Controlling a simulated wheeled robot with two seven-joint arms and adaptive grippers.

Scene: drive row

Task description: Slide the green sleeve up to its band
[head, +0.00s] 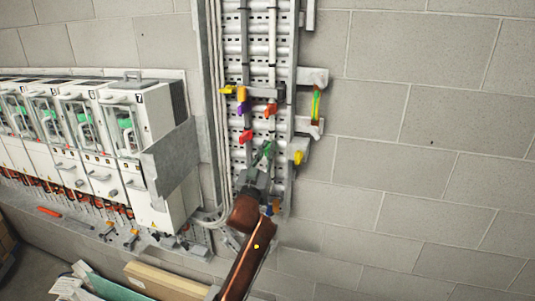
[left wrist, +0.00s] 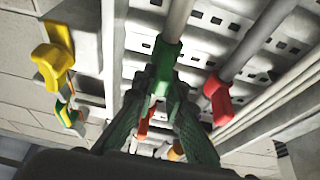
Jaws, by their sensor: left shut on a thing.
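The green sleeve (left wrist: 165,62) sits around a grey rod in the left wrist view, and bare rod shows beyond it. It also shows as a small green piece (head: 266,147) in the head view. My left gripper (left wrist: 166,85) has its two dark green fingers closed on the lower part of the sleeve. In the head view the left gripper (head: 262,158) reaches up to the rod from below. The fingers hide part of the sleeve. I cannot make out a band for it. My right gripper is in neither view.
A red sleeve (left wrist: 217,97) is on the neighbouring rod, close to my fingers. A yellow fitting (left wrist: 52,68) is on the other side. Yellow (head: 242,93), purple (head: 242,109) and red-orange (head: 270,109) pieces are higher up. White drive units (head: 135,140) stand left; bare block wall is right.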

